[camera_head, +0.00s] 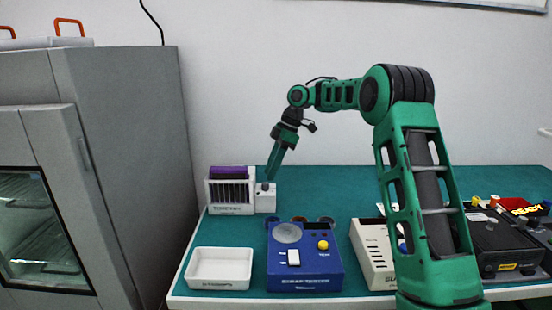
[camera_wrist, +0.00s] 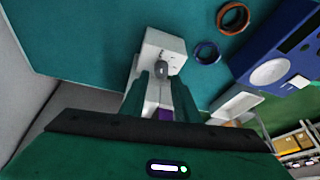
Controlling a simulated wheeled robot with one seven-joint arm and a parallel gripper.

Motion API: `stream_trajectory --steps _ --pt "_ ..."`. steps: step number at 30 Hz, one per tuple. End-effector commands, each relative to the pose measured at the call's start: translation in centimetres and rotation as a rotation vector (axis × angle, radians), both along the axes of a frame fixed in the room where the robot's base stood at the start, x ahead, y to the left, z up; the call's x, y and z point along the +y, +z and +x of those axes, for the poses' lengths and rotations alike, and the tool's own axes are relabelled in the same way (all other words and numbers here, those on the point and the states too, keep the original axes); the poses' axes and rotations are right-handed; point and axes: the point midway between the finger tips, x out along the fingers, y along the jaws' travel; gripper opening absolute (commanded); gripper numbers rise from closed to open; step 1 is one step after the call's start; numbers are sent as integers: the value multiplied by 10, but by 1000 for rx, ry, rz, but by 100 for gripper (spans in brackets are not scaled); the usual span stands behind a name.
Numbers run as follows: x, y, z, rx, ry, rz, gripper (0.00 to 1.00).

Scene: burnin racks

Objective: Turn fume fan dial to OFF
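The fume fan dial (camera_wrist: 162,69) is a small grey knob on a white box (camera_wrist: 152,46). In the head view the box (camera_head: 265,203) stands against the right side of a white slotted rack. My gripper (camera_wrist: 163,77) has its two green fingers apart, with the dial showing between and just beyond their tips. In the head view my gripper (camera_head: 269,176) points down at the top of the box, and the dial is small and partly hidden there. I cannot tell whether the fingers touch the dial. No dial markings are readable.
The slotted rack (camera_head: 231,208) has a purple top. A white tray (camera_head: 219,268), a blue device (camera_head: 305,274) with a yellow knob and several small rings stand nearer on the green table. A white panel and black boxes stand right. A grey cabinet (camera_head: 125,150) is left.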

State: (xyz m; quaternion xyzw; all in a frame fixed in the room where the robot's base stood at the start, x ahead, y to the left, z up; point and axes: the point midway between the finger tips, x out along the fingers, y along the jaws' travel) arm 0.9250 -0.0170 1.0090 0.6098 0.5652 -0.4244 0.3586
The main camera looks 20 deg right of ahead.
Motion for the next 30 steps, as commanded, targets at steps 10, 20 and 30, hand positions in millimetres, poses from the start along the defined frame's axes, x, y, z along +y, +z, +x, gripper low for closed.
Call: stream_trajectory --steps 10,20,30 --pt "-23 50 1 -1 -2 0 28" --pt "-27 63 1 0 -1 0 28" --pt "-27 62 1 1 -2 0 28"
